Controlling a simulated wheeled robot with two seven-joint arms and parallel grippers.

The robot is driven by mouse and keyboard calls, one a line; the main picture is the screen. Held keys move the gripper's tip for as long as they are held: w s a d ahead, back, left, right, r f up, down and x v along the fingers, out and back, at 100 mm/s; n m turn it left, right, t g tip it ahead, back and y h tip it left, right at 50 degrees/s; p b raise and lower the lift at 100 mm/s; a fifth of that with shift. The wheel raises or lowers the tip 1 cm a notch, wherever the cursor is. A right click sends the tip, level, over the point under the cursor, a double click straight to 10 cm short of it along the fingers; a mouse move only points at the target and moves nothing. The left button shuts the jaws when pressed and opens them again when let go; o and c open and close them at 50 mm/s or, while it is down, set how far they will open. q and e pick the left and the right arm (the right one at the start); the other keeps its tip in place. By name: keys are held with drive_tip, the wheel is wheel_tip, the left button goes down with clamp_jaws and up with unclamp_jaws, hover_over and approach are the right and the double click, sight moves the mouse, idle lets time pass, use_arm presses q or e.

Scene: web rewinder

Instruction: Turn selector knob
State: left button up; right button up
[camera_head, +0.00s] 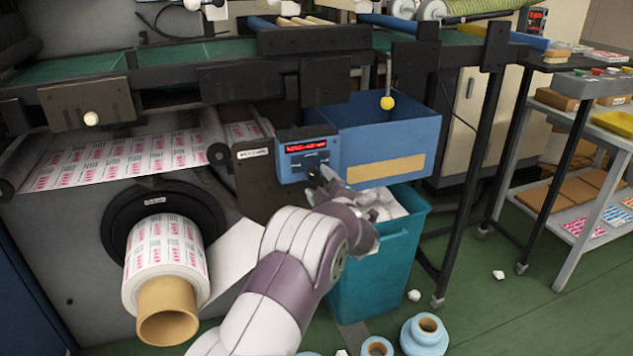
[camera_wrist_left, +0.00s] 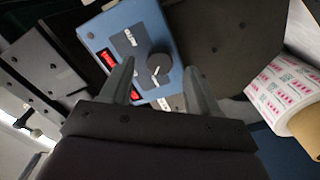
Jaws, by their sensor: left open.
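The selector knob (camera_wrist_left: 158,66) is a dark round knob with a white pointer line on a blue control box. In the left wrist view it lies between and beyond my left gripper's fingertips (camera_wrist_left: 161,75); the fingers are apart and I cannot tell whether either touches it. The blue control box (camera_head: 297,161) with a red display is left of the blue bin in the head view. My left gripper (camera_head: 325,183) is just below the box there, and the knob is not clearly visible in that view. My right gripper is not in view.
A large printed roll (camera_head: 165,255) on a cardboard core is at the lower left. A blue bin (camera_head: 400,135) and a teal waste bin (camera_head: 375,275) stand right of the box. Light-blue rolls (camera_head: 423,337) lie on the floor. Green floor is open at the lower right.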

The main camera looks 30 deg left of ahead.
sight(314, 175)
use_arm(q)
drive_tip(key=shift+x, duration=1.55)
drive_tip(key=c, duration=1)
drive_tip(key=shift+c, duration=0.2)
drive_tip(key=shift+r, duration=0.1)
drive_tip(key=m+p, duration=0.3)
drive_tip(key=shift+r, duration=0.15)
drive_tip(key=m+p, duration=0.3)
drive_tip(key=shift+s, duration=0.1)
drive_tip(key=shift+m+p, duration=0.9)
drive_tip(key=shift+m, duration=0.5)
